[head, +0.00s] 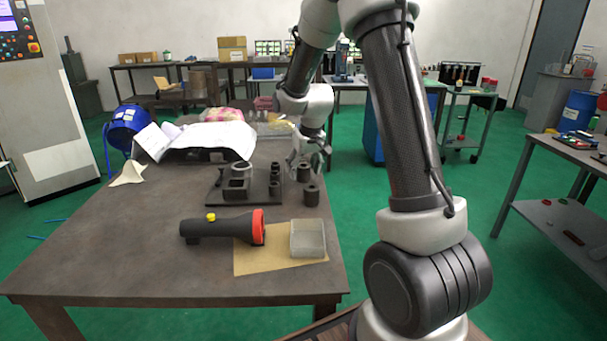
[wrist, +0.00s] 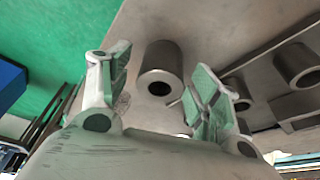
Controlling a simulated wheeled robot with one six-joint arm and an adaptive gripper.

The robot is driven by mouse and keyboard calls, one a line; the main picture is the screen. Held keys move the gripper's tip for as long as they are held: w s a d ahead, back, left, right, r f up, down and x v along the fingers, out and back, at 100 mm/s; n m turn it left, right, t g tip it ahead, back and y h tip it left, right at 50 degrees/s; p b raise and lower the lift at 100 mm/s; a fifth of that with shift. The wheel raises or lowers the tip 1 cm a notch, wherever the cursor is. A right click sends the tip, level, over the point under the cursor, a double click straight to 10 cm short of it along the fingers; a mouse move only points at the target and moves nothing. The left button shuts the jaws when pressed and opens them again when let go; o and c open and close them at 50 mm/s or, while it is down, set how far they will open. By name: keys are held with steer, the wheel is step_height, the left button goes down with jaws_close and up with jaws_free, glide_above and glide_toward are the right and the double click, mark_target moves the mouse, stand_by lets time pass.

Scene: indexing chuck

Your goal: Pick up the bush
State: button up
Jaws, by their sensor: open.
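A dark grey hollow cylindrical bush (wrist: 160,65) stands on the table between and beyond my gripper's fingers in the wrist view, its bored end facing the camera. My gripper (wrist: 163,72) is open, with one finger on each side of the bush and a visible gap to it.
A dark fixture plate (head: 212,197) with upright cylinders lies left of the bushes. A black and orange flashlight (head: 225,228) and a clear bin (head: 308,239) on brown paper are nearer. White paper (head: 215,137) lies behind. The table's front left is clear.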

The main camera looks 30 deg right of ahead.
jaws_close()
steer(key=shift+r, duration=0.1)
